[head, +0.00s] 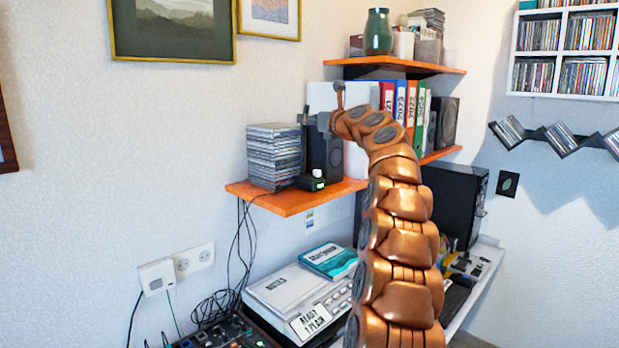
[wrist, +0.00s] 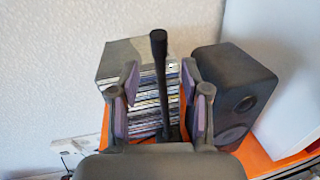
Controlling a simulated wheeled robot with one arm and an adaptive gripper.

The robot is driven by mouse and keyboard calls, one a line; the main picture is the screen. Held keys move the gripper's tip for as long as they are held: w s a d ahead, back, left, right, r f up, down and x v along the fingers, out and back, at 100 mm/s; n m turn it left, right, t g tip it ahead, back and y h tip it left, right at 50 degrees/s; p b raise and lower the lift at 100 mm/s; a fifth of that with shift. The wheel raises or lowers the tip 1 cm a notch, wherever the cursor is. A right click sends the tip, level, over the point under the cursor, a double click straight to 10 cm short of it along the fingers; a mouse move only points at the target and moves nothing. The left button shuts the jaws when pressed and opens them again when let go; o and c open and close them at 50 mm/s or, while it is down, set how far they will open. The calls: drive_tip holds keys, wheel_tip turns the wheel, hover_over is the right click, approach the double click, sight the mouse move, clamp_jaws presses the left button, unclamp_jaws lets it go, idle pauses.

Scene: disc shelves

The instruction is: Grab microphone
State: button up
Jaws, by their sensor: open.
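The microphone (wrist: 160,75) is a thin black upright rod with a slightly thicker head, seen in the wrist view. Its lower end meets a dark base on the orange shelf. My gripper (wrist: 158,88) is open, with one finger on each side of the rod in this view and a visible gap to each. How deep the rod sits between the fingers is hard to tell. In the head view my gripper (head: 308,119) is at the left end of my copper arm, above the shelf. I cannot clearly pick out the microphone there.
A stack of disc cases (head: 273,157) stands left of my gripper on the orange shelf (head: 290,201). A black speaker (wrist: 234,90) stands close on the right in the wrist view. An upper shelf (head: 400,64) with a green vase (head: 378,32) is above.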

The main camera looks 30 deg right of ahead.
drive_tip(key=shift+w+r+p, duration=0.15)
drive_tip(key=shift+w+p, duration=0.25)
drive_tip(key=shift+w, duration=0.45)
drive_tip(key=shift+w+r+p, duration=0.1)
drive_tip(key=shift+w+p, duration=0.3)
drive_tip(key=shift+w, duration=0.4)
clamp_jaws()
